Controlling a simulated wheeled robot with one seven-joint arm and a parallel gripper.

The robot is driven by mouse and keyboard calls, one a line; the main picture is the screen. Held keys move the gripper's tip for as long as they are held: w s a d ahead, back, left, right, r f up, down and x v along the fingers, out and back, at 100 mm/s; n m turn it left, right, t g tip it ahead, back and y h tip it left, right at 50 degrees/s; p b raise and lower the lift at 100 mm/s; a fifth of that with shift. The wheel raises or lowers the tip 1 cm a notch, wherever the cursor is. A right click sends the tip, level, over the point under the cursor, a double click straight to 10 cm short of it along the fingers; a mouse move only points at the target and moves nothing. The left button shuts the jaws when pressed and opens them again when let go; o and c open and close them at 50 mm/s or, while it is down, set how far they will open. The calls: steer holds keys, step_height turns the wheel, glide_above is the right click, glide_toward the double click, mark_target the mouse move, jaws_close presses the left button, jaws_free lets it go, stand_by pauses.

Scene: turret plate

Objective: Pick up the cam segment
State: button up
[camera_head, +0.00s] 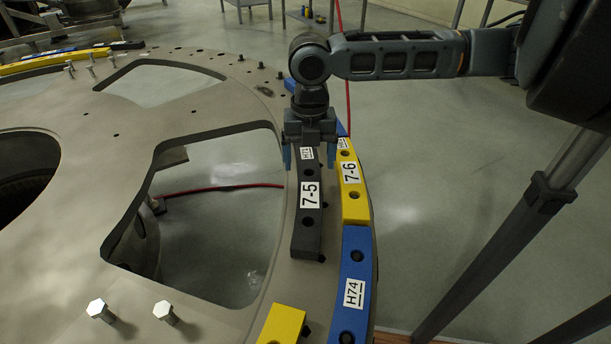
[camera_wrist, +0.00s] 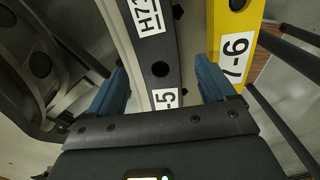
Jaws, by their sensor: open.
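The cam segment that my gripper is over is a dark grey curved bar (camera_head: 307,222) with white labels, one reading 7-5. It lies on the turret plate (camera_head: 272,262), just inside the outer row of coloured segments. My gripper (camera_head: 308,160) points down over the bar's far end. In the wrist view the dark bar (camera_wrist: 160,69) runs between the two blue fingers of my gripper (camera_wrist: 163,88), with a finger on each side. The fingers are open. I cannot tell whether they touch the bar.
A yellow segment (camera_head: 352,190) labelled 7-6 lies close on the right, beside my right finger. A blue segment (camera_head: 354,270) and another yellow one (camera_head: 282,326) lie nearer. Bolts (camera_head: 166,311) stand on the plate. A large cutout (camera_head: 221,210) opens to the left.

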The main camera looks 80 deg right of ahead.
mark_target(309, 168)
steer(key=shift+f, duration=1.65)
jaws_close()
steer(key=shift+r, duration=0.1)
